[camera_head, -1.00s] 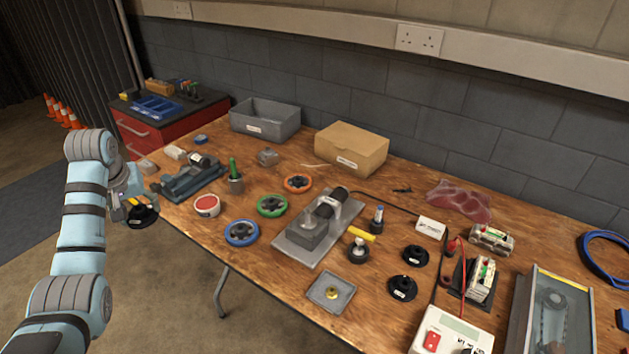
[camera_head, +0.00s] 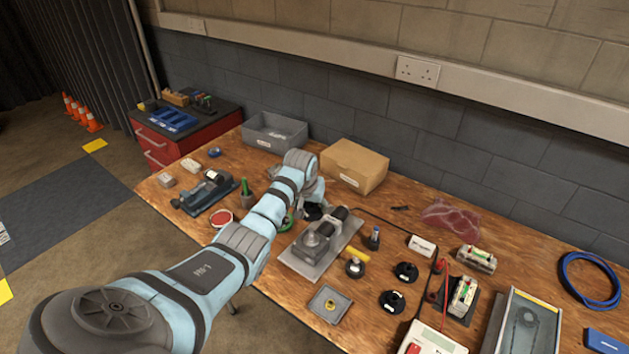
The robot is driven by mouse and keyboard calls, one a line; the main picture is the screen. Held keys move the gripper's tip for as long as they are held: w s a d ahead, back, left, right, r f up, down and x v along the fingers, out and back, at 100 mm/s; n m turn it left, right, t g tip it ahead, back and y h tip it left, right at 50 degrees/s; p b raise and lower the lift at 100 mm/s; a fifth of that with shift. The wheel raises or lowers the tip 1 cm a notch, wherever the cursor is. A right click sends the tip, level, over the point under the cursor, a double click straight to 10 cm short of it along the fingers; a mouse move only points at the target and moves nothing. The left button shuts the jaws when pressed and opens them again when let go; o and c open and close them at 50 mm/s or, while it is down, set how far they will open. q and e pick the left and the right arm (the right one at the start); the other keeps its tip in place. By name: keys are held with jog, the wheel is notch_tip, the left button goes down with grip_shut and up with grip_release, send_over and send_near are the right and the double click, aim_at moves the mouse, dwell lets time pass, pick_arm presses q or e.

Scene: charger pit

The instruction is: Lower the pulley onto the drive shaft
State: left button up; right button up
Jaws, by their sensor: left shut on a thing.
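My left arm reaches from the lower left across the table. My left gripper (camera_head: 313,200) is shut on a black pulley (camera_head: 312,212), just behind and above the motor unit. I cannot make out the drive shaft clearly. The pulley appears apart from the unit, but the gap is hard to judge. My right gripper is not in view.
Two black pulleys (camera_head: 393,301) lie to the right of the plate. A yellow-handled tool (camera_head: 356,262) and a small tray (camera_head: 328,304) lie near it. A cardboard box (camera_head: 355,166) and grey bin (camera_head: 274,132) stand behind. My arm covers the table's left middle.

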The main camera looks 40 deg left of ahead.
pick_arm(q)
jog(key=shift+s+f, duration=0.2)
jog(key=shift+s, duration=0.1)
jog(key=b, duration=0.4)
send_over(311, 233)
notch_tip(311, 233, down, 4)
jog(key=shift+f, duration=0.1)
jog(key=shift+f+b, duration=0.45)
jog(key=shift+b, duration=0.2)
jog(key=shift+r, duration=0.1)
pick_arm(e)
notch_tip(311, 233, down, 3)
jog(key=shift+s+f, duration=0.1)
pick_arm(q)
jog(key=shift+r+p, duration=0.15)
jog(key=shift+p, duration=0.4)
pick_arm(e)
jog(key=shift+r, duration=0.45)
pick_arm(q)
jog(key=shift+f+b, duration=2.25)
jog(key=shift+f, duration=0.9)
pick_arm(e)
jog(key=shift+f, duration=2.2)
